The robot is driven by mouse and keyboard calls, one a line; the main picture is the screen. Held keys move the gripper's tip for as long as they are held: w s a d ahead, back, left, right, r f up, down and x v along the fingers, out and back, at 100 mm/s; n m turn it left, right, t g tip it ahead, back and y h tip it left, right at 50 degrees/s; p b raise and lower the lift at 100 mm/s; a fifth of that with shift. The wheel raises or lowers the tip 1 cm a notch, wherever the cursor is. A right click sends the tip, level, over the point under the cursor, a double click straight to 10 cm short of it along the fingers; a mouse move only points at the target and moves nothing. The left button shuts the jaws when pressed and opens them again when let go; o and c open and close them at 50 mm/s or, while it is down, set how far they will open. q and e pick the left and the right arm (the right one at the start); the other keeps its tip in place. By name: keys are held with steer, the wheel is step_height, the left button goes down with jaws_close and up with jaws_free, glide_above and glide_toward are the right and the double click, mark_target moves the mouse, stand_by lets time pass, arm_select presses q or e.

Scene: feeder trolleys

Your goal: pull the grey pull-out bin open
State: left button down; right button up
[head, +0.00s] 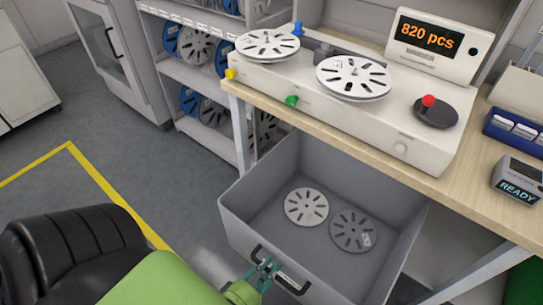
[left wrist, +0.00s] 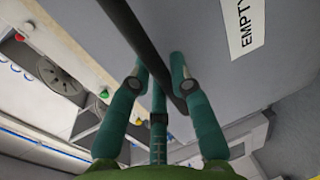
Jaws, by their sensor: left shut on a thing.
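The grey pull-out bin (head: 238,222) stands well out from under the workbench. Its inside shows, with two reels, a light one (head: 306,206) and a grey one (head: 353,231), lying on its floor. The black handle (head: 257,252) is on the bin's front wall. My left gripper (head: 265,270) is at this handle. In the left wrist view, the green fingers (left wrist: 161,72) are closed about the dark handle bar (left wrist: 131,28), beside a white label (left wrist: 242,25) reading EMPTY. My right gripper does not show.
The workbench (head: 350,150) above the bin carries a white machine (head: 350,118) with reels and a display. A reel rack (head: 203,75) and a cabinet (head: 105,45) stand behind at left.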

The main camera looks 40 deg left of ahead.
arm_select(q)
steer(key=c, duration=1.1)
jaws_free()
steer(key=v, duration=1.2)
